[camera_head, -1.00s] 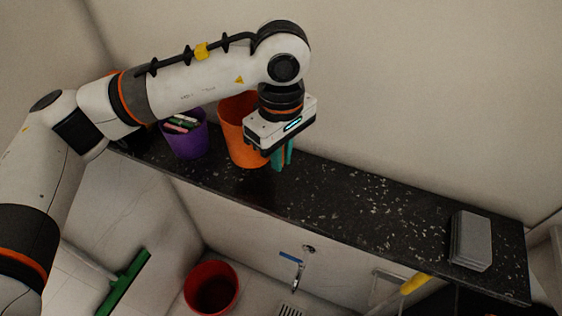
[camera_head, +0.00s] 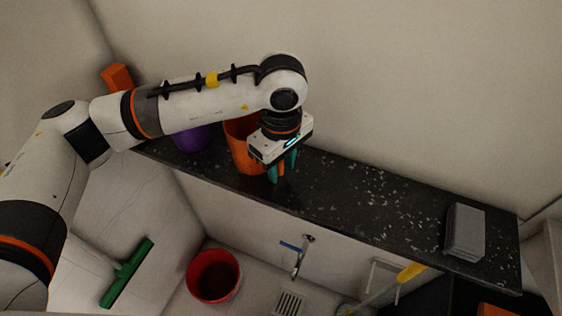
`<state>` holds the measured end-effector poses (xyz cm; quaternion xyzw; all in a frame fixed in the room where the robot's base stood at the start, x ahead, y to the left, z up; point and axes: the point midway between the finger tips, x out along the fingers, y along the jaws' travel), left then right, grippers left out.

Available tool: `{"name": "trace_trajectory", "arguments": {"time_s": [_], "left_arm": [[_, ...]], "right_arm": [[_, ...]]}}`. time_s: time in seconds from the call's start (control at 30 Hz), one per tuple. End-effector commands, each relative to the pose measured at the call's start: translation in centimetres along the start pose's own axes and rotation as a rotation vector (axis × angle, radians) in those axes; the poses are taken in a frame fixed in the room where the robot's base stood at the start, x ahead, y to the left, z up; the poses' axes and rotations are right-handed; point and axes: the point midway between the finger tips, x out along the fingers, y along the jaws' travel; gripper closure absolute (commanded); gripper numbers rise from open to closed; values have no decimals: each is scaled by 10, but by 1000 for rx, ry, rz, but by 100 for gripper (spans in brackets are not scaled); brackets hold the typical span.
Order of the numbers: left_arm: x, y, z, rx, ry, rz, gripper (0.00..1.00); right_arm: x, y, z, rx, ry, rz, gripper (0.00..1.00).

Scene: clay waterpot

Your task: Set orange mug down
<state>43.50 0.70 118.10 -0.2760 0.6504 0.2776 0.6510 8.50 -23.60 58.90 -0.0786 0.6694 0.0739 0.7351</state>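The orange mug (camera_head: 239,148) is at the left part of the dark speckled counter (camera_head: 345,200), partly hidden behind my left arm and gripper. It looks upright; I cannot tell whether its base touches the counter. My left gripper (camera_head: 282,170) points down at the mug's right side. Its teal fingers have an orange part between them, apparently the mug's handle, and are shut on it. My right gripper is not in view.
A purple container (camera_head: 192,139) stands left of the mug, mostly covered by my arm. A stack of grey blocks (camera_head: 465,233) sits at the counter's right end. The counter between is clear. Below are a red bucket (camera_head: 213,277), a tap (camera_head: 299,258) and a green squeegee (camera_head: 127,273).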

Motion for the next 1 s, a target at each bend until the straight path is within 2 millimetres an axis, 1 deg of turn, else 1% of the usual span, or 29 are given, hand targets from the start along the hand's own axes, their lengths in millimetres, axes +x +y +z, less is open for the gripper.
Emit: {"name": "trace_trajectory", "arguments": {"time_s": [0.23,0.33,0.37,0.4,0.47,0.6,0.8,0.9,1.0], "left_arm": [[-1,0,0,0,0,0,66],[-5,0,0,0,1,0,66],[-5,0,0,0,0,-1,66],[-8,-1,0,0,-2,-3,66],[-17,-1,0,0,-3,-6,66],[-47,-1,0,2,-3,-6,66],[-90,-1,0,0,-2,-4,66],[-106,-1,0,0,-1,-3,66],[-116,0,0,0,0,-1,66]], "right_arm": [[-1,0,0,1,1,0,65],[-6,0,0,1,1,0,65],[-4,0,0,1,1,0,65],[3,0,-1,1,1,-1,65],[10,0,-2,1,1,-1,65],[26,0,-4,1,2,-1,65],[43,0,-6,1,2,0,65],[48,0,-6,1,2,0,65],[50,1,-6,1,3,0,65]]}}
